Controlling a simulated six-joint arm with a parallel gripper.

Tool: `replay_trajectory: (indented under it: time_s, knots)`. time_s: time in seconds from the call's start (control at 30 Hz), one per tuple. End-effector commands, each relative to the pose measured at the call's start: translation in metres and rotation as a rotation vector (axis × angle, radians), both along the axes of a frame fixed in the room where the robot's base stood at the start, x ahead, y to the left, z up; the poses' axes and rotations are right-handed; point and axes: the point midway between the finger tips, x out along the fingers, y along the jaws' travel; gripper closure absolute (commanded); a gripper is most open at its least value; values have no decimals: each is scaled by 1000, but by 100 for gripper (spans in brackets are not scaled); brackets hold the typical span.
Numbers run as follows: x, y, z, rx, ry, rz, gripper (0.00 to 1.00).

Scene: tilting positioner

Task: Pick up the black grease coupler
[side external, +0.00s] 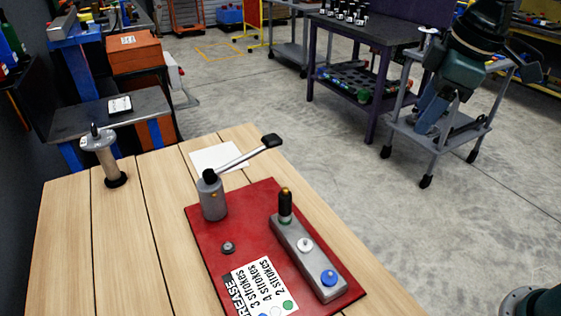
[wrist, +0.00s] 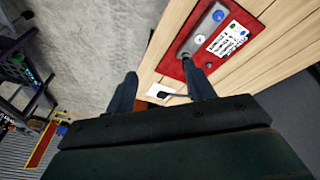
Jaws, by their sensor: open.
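The black grease coupler (side external: 286,207), a dark upright cylinder with a green band and a brass-coloured tip, stands at the far end of a grey block (side external: 318,266). In the wrist view the coupler (wrist: 184,56) is small, seen end-on beyond my fingers. My gripper (side external: 440,124) is high at the upper right of the side view, well apart from the coupler. In the wrist view my gripper (wrist: 160,72) is open and empty, with its two dark blue fingers spread. The right finger hides part of the red plate (side external: 201,228).
On the plate, a grey pump (side external: 213,199) carries a long lever (side external: 246,157) that reaches toward the right. White (side external: 305,245) and blue (side external: 329,278) fittings sit on the block. A small grey knob (side external: 228,247) and a label card (side external: 262,287) are nearby. A post (side external: 103,160) stands at the left.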

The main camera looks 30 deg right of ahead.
Motion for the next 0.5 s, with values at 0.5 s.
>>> replay_trajectory:
  time_s: [0.5]
  knots:
    - [98, 78, -43, -102, 122, 449, 46]
